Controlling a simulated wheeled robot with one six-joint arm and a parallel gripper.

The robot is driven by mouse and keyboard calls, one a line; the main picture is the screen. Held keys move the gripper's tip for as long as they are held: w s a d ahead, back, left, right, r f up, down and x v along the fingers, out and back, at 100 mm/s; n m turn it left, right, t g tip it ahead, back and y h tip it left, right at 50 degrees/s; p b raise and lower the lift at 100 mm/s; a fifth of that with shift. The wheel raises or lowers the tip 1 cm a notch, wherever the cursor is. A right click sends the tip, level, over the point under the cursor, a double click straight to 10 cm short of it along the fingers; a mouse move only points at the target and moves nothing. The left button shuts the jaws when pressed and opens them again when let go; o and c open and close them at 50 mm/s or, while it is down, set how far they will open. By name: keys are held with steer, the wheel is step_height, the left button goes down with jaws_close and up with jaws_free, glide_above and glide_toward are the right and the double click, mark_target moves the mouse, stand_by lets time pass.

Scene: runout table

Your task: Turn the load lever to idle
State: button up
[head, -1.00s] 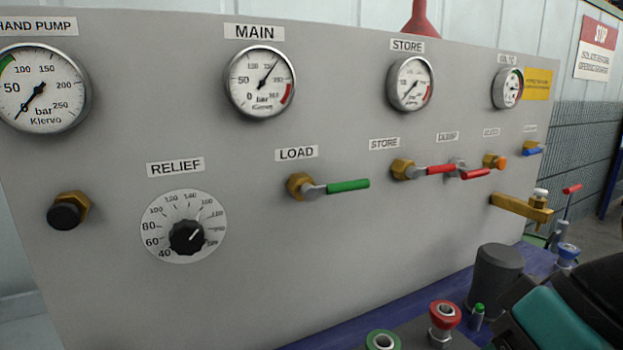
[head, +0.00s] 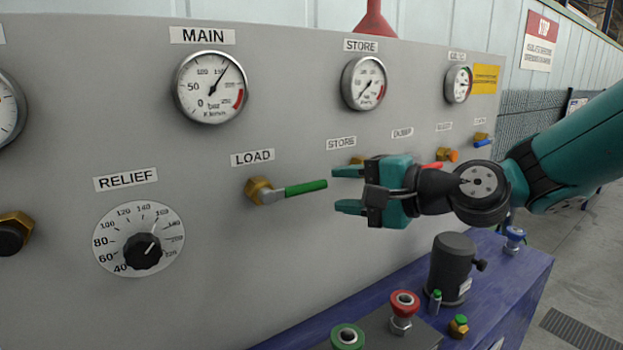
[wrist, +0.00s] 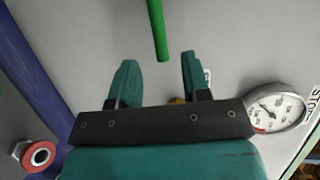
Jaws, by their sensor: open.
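The load lever (head: 304,188) has a green handle on a brass valve under the LOAD label (head: 252,158). The handle points right, nearly level, in the head view. My gripper (head: 340,190) is open and empty, just right of the handle's free end, fingers pointing left toward it. In the wrist view the green handle (wrist: 158,30) comes down from the top edge, its tip between and beyond the two teal fingertips (wrist: 158,75). I see no contact with the handle.
The grey panel carries the MAIN gauge (head: 211,87), the STORE gauge (head: 364,83) and the RELIEF dial (head: 139,243).

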mark_target(315, 188)
steer(key=p+x, duration=0.1)
steer(key=x, duration=0.6)
jaws_close()
